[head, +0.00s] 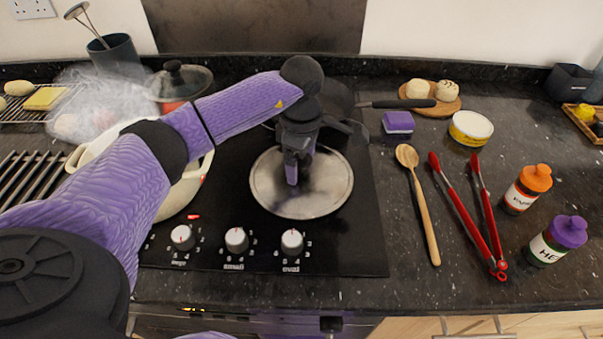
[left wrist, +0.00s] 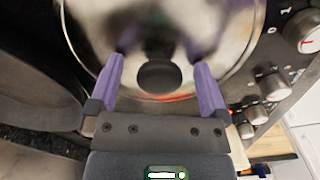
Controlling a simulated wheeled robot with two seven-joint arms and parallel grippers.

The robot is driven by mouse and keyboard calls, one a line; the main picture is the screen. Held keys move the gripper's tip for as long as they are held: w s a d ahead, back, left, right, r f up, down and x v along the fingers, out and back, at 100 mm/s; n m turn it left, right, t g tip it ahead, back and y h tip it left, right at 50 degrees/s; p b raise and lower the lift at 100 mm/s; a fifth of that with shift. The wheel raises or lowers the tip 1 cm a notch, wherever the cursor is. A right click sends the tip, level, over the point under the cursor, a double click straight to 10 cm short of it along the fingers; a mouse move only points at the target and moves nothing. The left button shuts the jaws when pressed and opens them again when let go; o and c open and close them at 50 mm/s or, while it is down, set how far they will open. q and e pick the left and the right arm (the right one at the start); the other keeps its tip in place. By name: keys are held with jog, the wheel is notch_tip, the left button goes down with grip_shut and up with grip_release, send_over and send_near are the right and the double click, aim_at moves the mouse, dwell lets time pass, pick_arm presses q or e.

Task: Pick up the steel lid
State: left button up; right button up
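The steel lid (head: 327,198) is a round, shiny disc on the black hob in the head view, right of the cream pot. My left gripper (head: 293,172) points down over its middle and hides the knob there. In the left wrist view, the lid (left wrist: 92,22) fills the upper middle and its dark round knob (left wrist: 159,76) shows between my two purple fingers (left wrist: 157,55). The fingers are apart, with a gap on each side of the knob. How far their tips are above the lid is hard to tell. My right gripper is not in view.
A steaming cream pot (head: 196,183) stands left of the lid, partly behind my arm. A dark pan with a long handle (head: 398,104) lies behind. Hob knobs (head: 236,240) line the front. A wooden spoon (head: 421,205) and red tongs (head: 462,222) lie right.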

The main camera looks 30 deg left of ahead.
pick_arm(q)
grip_shut()
jog(key=shift+r, duration=0.1)
